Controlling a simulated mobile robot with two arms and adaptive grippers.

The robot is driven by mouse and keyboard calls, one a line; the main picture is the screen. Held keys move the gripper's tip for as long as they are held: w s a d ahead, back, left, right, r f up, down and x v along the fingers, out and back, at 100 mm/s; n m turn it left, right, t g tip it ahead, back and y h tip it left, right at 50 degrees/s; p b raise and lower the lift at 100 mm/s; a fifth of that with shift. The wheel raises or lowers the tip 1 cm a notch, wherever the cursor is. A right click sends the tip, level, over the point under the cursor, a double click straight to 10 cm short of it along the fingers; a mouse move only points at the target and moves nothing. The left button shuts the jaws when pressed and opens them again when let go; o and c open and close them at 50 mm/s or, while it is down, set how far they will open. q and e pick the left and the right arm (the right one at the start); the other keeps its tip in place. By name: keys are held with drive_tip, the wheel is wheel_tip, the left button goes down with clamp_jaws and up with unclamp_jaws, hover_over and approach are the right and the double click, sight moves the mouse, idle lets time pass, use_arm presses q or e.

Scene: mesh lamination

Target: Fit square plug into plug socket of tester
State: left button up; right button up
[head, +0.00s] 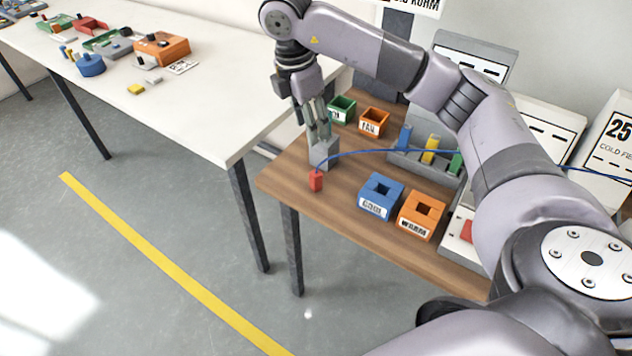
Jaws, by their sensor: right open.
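My right gripper (319,132) points down over the left end of the wooden table, its fingers open at the top of a grey block (324,156). I cannot tell whether they touch it. A small red plug-like block (315,181) is just in front of the grey block, near the table's left edge. A thin blue cable (378,151) runs from it to the right, behind my arm. A light box with a red part (466,232), possibly the tester, is at the table's front right, partly hidden by my arm. I see no clear plug socket on it. My left gripper is not in view.
Blue (374,207) and orange (413,227) boxes with square holes stand on the wooden table (340,218). Green (343,104) and orange (375,116) bins and a grey rack (435,172) with coloured blocks stand behind. A white table (213,105) holds several parts at left.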

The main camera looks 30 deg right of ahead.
approach(315, 173)
drive_tip(key=f, duration=0.2)
drive_tip(key=d+f, duration=0.1)
drive_tip(key=f, duration=0.2)
drive_tip(key=shift+d+f, duration=0.15)
drive_tip(key=shift+d, duration=0.1)
wheel_tip(315, 173, down, 4)
drive_tip(key=shift+f+p, duration=0.15)
drive_tip(key=shift+p, duration=0.95)
drive_tip(key=shift+d+f, duration=0.15)
drive_tip(key=shift+f, duration=0.4)
drive_tip(key=shift+c, duration=0.5)
clamp_jaws()
